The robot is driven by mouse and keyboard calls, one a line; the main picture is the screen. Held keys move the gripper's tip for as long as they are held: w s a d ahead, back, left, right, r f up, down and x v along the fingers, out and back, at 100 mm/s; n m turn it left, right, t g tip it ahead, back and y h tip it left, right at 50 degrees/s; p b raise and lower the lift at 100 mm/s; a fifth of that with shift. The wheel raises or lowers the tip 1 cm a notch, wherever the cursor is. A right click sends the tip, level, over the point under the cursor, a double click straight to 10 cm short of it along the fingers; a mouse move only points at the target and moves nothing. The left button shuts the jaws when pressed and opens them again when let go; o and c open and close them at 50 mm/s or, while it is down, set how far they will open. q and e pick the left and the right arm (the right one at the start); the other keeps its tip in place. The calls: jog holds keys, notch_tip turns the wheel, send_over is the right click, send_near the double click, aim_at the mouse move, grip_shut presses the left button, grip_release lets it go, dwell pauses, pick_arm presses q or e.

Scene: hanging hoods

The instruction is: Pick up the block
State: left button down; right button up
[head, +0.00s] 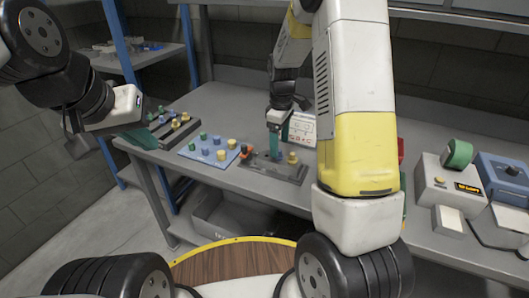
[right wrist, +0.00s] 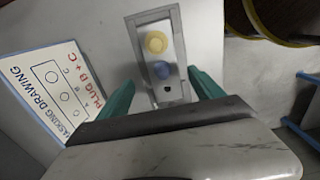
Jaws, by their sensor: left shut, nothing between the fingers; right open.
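No single thing is clearly marked as the block. A grey block-like plate (head: 288,173) lies near the bench's front edge.
A blue board (head: 208,153) with green, blue and yellow plugs lies left of the plate. A dark rack (head: 178,131) holds more plugs. A printed card (head: 303,128) reading "PLUG B+C" stands behind. A grey device (head: 448,185) with a green roll is at right.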

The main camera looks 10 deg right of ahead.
aim_at(278, 159)
jog(key=f, duration=0.7)
jog(key=shift+s+a+f, duration=0.15)
jog(key=shift+s+f, duration=0.1)
jog(key=shift+r, duration=0.1)
grip_shut()
